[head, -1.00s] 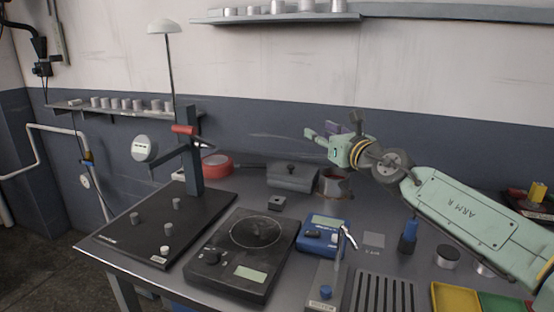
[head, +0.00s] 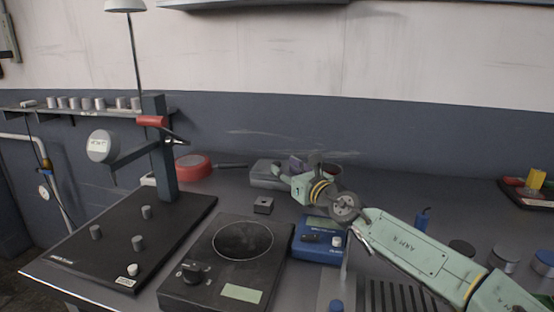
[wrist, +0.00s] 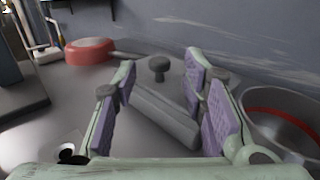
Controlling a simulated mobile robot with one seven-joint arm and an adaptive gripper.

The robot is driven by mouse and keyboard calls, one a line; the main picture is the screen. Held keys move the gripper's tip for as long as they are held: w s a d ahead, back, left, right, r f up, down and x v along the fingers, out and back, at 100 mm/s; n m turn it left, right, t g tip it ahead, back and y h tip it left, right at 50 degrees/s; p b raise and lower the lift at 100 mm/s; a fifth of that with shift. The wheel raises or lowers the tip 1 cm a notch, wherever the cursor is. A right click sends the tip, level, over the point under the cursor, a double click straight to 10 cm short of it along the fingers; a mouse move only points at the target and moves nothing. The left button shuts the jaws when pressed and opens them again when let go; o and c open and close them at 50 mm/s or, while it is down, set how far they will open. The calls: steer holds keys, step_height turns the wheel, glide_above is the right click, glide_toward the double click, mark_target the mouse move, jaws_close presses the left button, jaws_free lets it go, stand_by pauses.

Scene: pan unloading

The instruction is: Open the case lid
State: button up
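The grey case (head: 268,174) sits at the back of the bench, partly hidden behind my gripper in the head view. Its lid looks shut. In the wrist view the long grey body of the case (wrist: 165,118) shows between my fingers, with a dark round knob (wrist: 159,66) beyond it. My gripper (head: 290,170) is at the right part of the case. In the wrist view my gripper (wrist: 160,95) is open, its purple pads apart with nothing held. I cannot tell whether the fingers touch the case.
A metal pot (wrist: 285,115) with a red band stands close at the right of my gripper. A red round pan (wrist: 90,50) lies at the left. A black scale (head: 228,262), a blue device (head: 318,240) and a small dark block (head: 263,205) are in front.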

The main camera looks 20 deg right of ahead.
mark_target(279, 164)
steer(key=w, duration=0.2)
steer(key=w+a+p, duration=0.1)
steer(key=w, duration=0.2)
steer(key=shift+w+f, duration=0.15)
steer(key=shift+w, duration=0.05)
steer(key=shift+c, duration=0.5)
jaws_close()
